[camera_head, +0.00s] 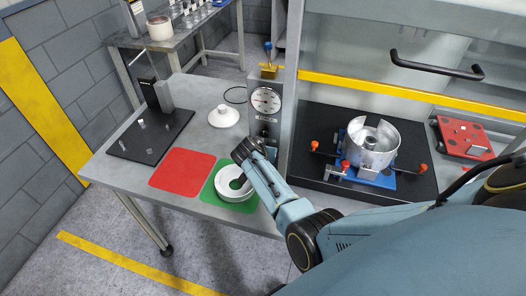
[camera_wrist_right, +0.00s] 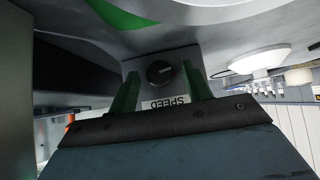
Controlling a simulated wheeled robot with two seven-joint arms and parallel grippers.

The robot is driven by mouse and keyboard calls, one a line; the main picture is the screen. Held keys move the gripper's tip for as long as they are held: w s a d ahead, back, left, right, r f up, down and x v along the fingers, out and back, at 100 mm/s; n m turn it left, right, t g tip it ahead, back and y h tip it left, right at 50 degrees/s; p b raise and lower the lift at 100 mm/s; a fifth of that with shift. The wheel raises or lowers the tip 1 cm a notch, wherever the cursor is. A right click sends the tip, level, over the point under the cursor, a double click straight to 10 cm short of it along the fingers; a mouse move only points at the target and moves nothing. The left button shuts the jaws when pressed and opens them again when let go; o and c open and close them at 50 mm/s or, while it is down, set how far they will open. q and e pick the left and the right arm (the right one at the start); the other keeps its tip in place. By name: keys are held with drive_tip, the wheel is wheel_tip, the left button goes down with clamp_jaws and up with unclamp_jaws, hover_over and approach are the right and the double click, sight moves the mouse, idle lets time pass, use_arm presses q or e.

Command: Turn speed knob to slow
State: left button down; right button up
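The speed knob (camera_wrist_right: 160,73) is a round dark knob on a grey panel, with a "SPEED" label (camera_wrist_right: 170,104) that appears upside down in the right wrist view. My right gripper (camera_wrist_right: 160,70) is open, its two green fingers apart on either side of the knob in that view. I cannot tell whether they touch it. In the head view my right gripper (camera_head: 248,150) is at the front of the grey box with the round dial gauge (camera_head: 265,101), and the knob is hidden there. My left gripper is not in view.
White rings rest on the green mat (camera_head: 211,196) below my right gripper; a red mat (camera_head: 182,172) lies to its left. A white domed part (camera_head: 223,116) stands behind. A metal drum fixture (camera_head: 371,147) is to the right, beside a post.

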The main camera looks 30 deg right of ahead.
drive_tip(key=c, duration=0.9)
drive_tip(key=g+h+b, duration=0.1)
drive_tip(key=b, duration=0.1)
drive_tip(key=n+g+h+b, duration=0.1)
drive_tip(key=b, duration=0.1)
drive_tip(key=n+g+h+b, duration=0.1)
drive_tip(key=b, duration=0.1)
drive_tip(key=shift+w+a+f+b, duration=0.25)
drive_tip(key=shift+w+b, duration=0.05)
drive_tip(key=shift+b, duration=0.1)
drive_tip(key=shift+r+n+g+h+b, duration=0.1)
drive_tip(key=shift+n+g+h+b, duration=0.45)
drive_tip(key=shift+b, duration=0.55)
drive_tip(key=o, duration=0.9)
drive_tip(key=shift+o, duration=0.2)
drive_tip(key=shift+a+r, duration=0.1)
